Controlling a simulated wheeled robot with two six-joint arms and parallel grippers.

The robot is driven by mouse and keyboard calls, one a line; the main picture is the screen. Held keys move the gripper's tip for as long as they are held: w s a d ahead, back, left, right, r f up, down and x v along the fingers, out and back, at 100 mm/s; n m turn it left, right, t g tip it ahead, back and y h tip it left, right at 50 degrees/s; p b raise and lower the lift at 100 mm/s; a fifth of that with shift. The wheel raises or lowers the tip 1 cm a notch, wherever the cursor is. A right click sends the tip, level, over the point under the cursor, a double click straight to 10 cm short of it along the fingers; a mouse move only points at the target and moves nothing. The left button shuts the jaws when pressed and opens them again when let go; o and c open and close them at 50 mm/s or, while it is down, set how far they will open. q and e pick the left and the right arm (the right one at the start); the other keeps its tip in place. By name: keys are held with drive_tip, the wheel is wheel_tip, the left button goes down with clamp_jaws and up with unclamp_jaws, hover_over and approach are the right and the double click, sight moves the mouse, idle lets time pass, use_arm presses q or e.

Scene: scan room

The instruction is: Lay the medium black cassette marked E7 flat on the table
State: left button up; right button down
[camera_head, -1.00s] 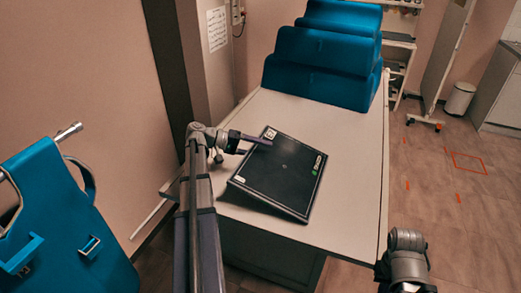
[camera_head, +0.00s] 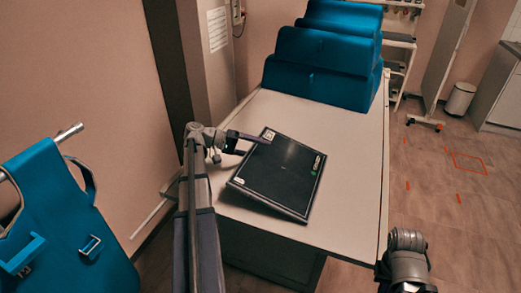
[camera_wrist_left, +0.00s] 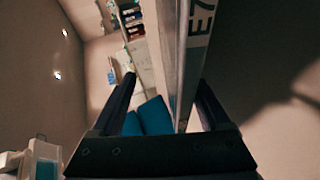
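The black cassette (camera_head: 280,175) lies on the light table (camera_head: 345,190), its broad dark face up and nearly flat. Whether its edge by the gripper is slightly raised, I cannot tell. It has a white label at its far left corner and a green-and-white mark on its right side. In the left wrist view its pale edge (camera_wrist_left: 191,60) carries the marking E7. My left gripper (camera_head: 250,143) is at the cassette's left edge, one finger over the face. In the wrist view its fingers (camera_wrist_left: 166,82) stand apart around the edge, with a gap on the left. My right gripper's fingers are out of view.
Blue wedge cushions (camera_head: 320,65) stand at the table's far end. A blue chair-like item (camera_head: 65,220) is at the left. My right arm (camera_head: 405,258) is beside the table's near right corner. The table surface right of and beyond the cassette is clear.

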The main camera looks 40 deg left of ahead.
sight(247, 153)
use_arm(q)
drive_tip(key=shift+p+v, duration=0.65)
drive_tip(key=shift+v, duration=1.5)
drive_tip(key=o, duration=0.4)
drive_tip(key=p+v, duration=0.2)
drive_tip(key=v, duration=0.5)
drive_tip(key=shift+s+a+r, duration=0.15)
drive_tip(key=shift+s+a, duration=0.1)
drive_tip(key=shift+a, duration=0.05)
drive_tip(key=shift+w+d+p, duration=0.1)
drive_tip(key=shift+p, duration=0.25)
